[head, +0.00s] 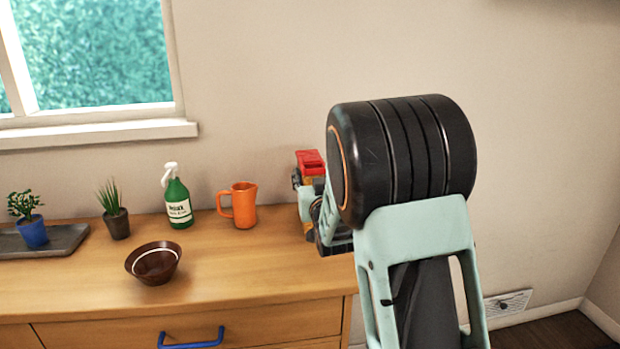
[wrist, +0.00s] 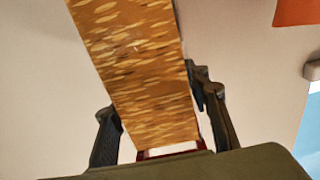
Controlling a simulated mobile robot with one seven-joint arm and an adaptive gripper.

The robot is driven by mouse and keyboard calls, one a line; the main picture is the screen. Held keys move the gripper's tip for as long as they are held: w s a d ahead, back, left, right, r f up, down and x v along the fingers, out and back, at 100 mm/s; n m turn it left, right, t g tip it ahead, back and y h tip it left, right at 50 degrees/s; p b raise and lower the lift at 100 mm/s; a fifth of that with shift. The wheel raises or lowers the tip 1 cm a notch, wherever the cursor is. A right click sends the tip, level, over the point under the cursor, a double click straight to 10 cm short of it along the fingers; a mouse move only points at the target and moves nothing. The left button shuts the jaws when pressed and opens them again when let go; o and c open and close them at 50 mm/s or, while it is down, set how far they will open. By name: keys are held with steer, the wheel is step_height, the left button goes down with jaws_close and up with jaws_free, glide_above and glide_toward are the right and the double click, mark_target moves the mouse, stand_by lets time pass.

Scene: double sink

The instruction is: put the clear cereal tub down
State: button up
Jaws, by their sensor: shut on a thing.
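The clear cereal tub (wrist: 137,62) fills the middle of the wrist view, with brown flakes showing through its walls and a red edge near my palm. My gripper (wrist: 150,92) is shut on it, one dark finger on each side. In the head view the tub's red lid (head: 310,160) shows beside my arm, above the right end of the wooden counter. My arm hides most of its body there. I cannot tell whether its base touches the counter.
An orange pitcher (head: 243,206) stands just left of the tub. Further left are a green spray bottle (head: 178,203), a brown bowl (head: 154,263), two potted plants and a grey tray (head: 67,242). The wooden counter (head: 245,275) is clear in front of the pitcher.

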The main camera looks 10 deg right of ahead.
steer(key=shift+b, duration=0.3)
steer(key=o, duration=1.6)
steer(key=shift+s+r+p, duration=0.1)
steer(key=shift+r+p, duration=0.05)
steer(key=shift+p, duration=0.25)
steer(key=s, duration=1.2)
steer(key=shift+w, duration=0.1)
